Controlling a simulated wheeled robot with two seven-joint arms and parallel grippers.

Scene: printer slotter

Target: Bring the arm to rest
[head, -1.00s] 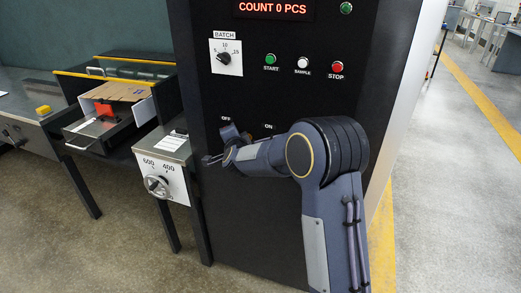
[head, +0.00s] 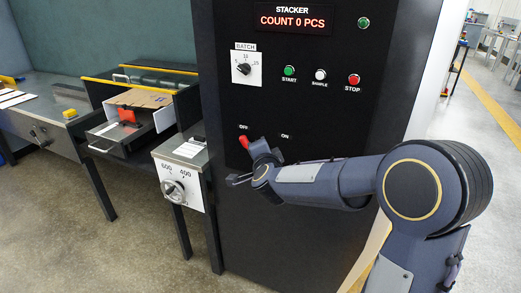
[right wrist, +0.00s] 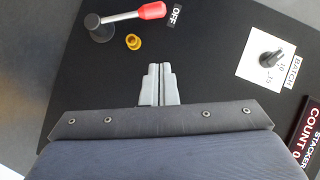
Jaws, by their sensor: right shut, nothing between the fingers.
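My right arm reaches in from the right in the head view, in front of the black stacker cabinet (head: 310,225). My right gripper (head: 238,180) is shut and empty, below the OFF label. Its closed grey fingers (right wrist: 159,84) also show in the right wrist view. A lever with a red grip (right wrist: 152,11) has its grip beside the OFF label (right wrist: 176,16); the fingers are apart from it in that view. The red grip also shows in the head view (head: 244,141), just above the gripper. My left gripper is not in view.
The cabinet carries a BATCH dial (head: 243,69), green (head: 289,71), white (head: 320,74) and red (head: 354,79) buttons, and a display reading COUNT 0 PCS (head: 291,21). A 400–600 knob box (head: 182,180) and a tray with cardboard (head: 143,97) stand left. Open floor lies in front.

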